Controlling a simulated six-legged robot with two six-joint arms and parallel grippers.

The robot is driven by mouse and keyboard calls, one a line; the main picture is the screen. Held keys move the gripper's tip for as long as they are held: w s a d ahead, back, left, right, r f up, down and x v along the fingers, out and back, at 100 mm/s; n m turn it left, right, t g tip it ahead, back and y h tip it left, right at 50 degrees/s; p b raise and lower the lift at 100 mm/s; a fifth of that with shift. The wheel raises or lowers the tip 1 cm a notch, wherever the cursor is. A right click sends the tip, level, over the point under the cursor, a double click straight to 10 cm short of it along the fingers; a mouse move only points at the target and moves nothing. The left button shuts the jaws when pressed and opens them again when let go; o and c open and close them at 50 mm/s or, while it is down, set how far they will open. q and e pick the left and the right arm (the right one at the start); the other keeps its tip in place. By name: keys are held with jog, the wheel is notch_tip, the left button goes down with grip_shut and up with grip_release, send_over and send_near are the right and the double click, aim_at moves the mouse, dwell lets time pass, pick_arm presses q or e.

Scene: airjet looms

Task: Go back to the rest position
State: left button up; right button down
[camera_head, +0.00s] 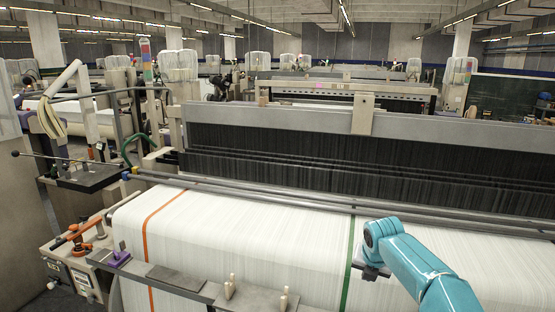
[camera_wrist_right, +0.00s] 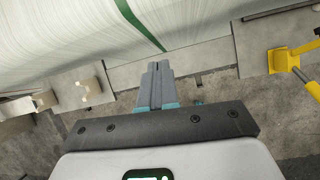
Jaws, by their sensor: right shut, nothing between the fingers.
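My right arm, teal, comes in from the lower right in the head view, and its gripper (camera_head: 372,271) hangs over the white warp sheet just right of a green stripe (camera_head: 348,262). Its fingers are mostly hidden there. In the right wrist view the right gripper (camera_wrist_right: 157,68) is shut, with its grey fingers together and nothing between them. The tips lie over a light metal beam, below the end of the green stripe (camera_wrist_right: 140,24). My left gripper is in neither view.
The airjet loom (camera_head: 275,145) with its dark harness spans the scene. A front rail (camera_head: 250,298) carries small pegs. An orange-handled control unit (camera_head: 75,250) stands at left. The right wrist view shows a yellow bracket (camera_wrist_right: 280,60) at right and bare floor below the beam.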

jog(key=s+a+f+m+g+y+b, duration=0.1)
jog(key=s+a+f+m, duration=0.3)
jog(key=f, duration=0.5)
jog(key=s+a+f+m+g+y+b, duration=0.1)
jog(key=s+f+m+y, duration=0.1)
jog(key=s+f+m, duration=0.55)
jog(key=s+a+f+m+y+b, duration=0.1)
jog(key=s+a+f+m, duration=0.15)
jog(key=f, duration=0.75)
pick_arm(q)
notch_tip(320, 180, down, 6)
jog(key=b, duration=0.3)
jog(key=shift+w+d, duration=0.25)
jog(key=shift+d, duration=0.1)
pick_arm(e)
jog(key=s+a+f+m, duration=0.1)
jog(key=s+f+m, duration=0.2)
jog(key=s+m, duration=0.3)
jog(key=s+a+f+m+g, duration=0.1)
jog(key=s+f+m, duration=0.2)
jog(key=s+m, duration=0.4)
jog(key=s+a+f+m+g+y, duration=0.1)
jog(key=s+f+m, duration=0.2)
jog(key=s, duration=1)
jog(key=m, duration=0.3)
jog(key=shift+s+a, duration=0.25)
jog(key=shift+s, duration=0.05)
